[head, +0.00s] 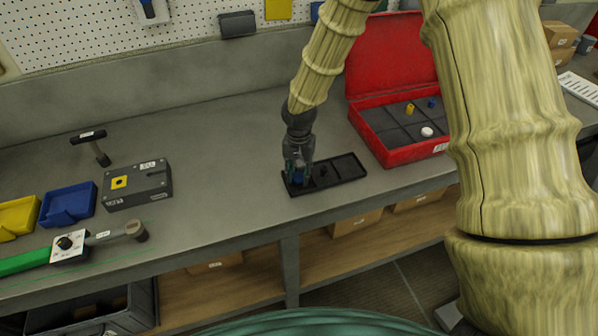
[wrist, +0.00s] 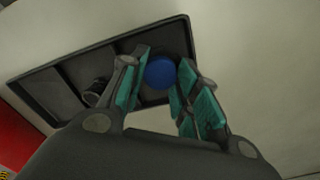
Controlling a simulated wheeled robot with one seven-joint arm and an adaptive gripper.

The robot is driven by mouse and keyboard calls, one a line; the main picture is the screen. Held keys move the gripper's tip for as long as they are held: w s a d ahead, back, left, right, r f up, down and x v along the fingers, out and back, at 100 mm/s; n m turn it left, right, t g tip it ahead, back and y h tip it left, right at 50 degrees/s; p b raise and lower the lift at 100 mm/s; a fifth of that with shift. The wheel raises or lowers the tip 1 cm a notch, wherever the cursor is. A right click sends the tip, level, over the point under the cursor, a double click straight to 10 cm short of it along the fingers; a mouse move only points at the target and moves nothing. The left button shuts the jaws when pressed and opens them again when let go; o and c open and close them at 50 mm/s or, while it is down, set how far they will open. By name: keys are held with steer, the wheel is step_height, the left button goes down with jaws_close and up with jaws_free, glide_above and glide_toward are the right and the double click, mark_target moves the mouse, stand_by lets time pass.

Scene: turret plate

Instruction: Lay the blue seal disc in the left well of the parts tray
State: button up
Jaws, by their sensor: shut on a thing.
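The blue seal disc (wrist: 161,72) is between the two fingers of my gripper (wrist: 160,85) in the wrist view, and the gripper is shut on it. The black parts tray (head: 346,178) lies on the bench; it also shows in the wrist view (wrist: 60,72). In the head view my gripper (head: 298,176) is over the tray's left end, and a bit of blue shows at its fingers. The disc appears over or in that end well; I cannot tell whether it touches the floor. A small dark part (wrist: 96,88) sits in the middle of the tray.
An open red case (head: 400,158) with yellow, blue and white parts stands right of the tray. A grey block with a yellow square (head: 138,186), a blue bin (head: 68,204) and a hammer (head: 95,145) are at left. The bench between is clear.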

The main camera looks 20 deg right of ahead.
steer(key=shift+f, duration=0.1)
steer(key=o, duration=0.9)
steer(key=shift+c, duration=0.2)
step_height(320, 180, up, 12)
steer(key=shift+s, duration=0.15)
stand_by(0.6)
